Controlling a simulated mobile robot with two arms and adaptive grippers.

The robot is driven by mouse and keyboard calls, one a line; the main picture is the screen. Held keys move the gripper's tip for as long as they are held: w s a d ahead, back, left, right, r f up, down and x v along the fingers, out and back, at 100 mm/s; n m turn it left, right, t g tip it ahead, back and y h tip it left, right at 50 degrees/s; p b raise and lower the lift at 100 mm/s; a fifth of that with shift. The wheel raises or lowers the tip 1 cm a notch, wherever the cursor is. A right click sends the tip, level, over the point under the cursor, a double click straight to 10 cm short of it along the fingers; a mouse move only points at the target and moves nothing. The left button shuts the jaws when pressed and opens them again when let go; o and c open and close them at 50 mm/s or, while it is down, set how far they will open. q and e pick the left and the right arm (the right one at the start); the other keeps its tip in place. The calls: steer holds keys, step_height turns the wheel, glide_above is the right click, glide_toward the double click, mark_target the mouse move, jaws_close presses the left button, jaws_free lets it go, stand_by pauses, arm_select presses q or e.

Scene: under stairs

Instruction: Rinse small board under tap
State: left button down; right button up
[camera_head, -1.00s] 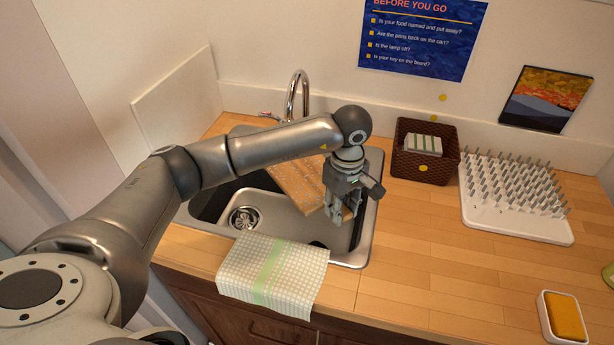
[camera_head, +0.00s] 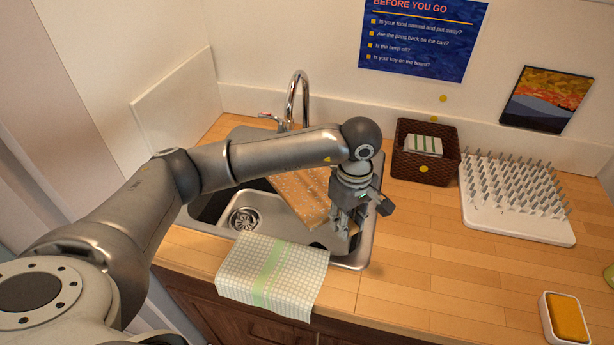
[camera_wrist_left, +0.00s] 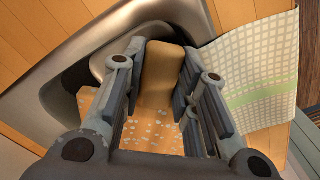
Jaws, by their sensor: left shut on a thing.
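The small wooden board (camera_head: 302,193) is held tilted over the sink basin, with pale water drops on its face. My left gripper (camera_head: 345,228) is shut on the board's right end, above the right side of the sink. In the left wrist view the board (camera_wrist_left: 160,82) lies between the two fingers of the left gripper (camera_wrist_left: 160,95), with drops on its lower part. The tap (camera_head: 299,92) stands behind the sink (camera_head: 275,228); my forearm hides part of the basin and of the board. My right gripper is not in view.
A checked towel (camera_head: 270,272) hangs over the counter's front edge. A brown basket (camera_head: 424,170) with a folded cloth, a white peg rack (camera_head: 515,220) and a sponge in a dish (camera_head: 566,318) stand to the right.

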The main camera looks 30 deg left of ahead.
arm_select(q)
steer(key=shift+s+d, duration=0.35)
steer(key=shift+s, duration=0.3)
steer(key=shift+s+d, duration=0.3)
steer(key=shift+s, duration=0.35)
steer(key=shift+s+d, duration=0.35)
steer(key=shift+s, duration=0.3)
steer(key=shift+r, duration=0.15)
